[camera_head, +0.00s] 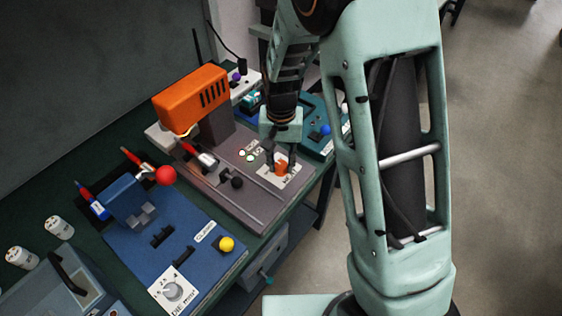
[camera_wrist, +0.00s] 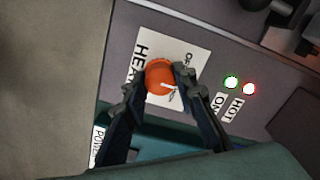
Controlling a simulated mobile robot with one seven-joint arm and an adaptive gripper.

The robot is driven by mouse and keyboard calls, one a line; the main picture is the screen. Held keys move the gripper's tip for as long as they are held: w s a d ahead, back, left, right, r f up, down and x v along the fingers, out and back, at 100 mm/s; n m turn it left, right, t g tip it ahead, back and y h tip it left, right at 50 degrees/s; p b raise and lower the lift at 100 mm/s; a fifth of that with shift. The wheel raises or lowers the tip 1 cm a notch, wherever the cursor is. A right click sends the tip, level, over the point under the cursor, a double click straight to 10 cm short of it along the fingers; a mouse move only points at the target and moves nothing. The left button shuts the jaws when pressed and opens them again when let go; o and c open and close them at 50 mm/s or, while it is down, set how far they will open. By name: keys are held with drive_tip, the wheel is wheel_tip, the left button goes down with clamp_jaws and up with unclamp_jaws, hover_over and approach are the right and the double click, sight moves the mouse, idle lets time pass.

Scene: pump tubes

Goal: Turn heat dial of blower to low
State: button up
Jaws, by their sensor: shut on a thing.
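The blower (camera_head: 192,100) has an orange top on a dark post, standing on a grey base plate. Its heat dial is an orange knob (camera_head: 281,167) on a white label at the right part of the base. My gripper (camera_wrist: 158,85) is closed around the dial, one finger on each side. In the head view my gripper (camera_head: 281,160) reaches down over the dial from above. Some label text is hidden by the fingers.
Green and red lamps (camera_wrist: 240,85) marked ON and HOT are lit beside the dial. A blue machine with a red ball (camera_head: 166,175) and yellow knob (camera_head: 226,244) stands at front left. A teal machine (camera_head: 322,118) stands close behind my gripper.

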sight(281, 164)
drive_tip(key=o, duration=1.2)
drive_tip(key=shift+c, duration=0.2)
wheel_tip(281, 164, up, 12)
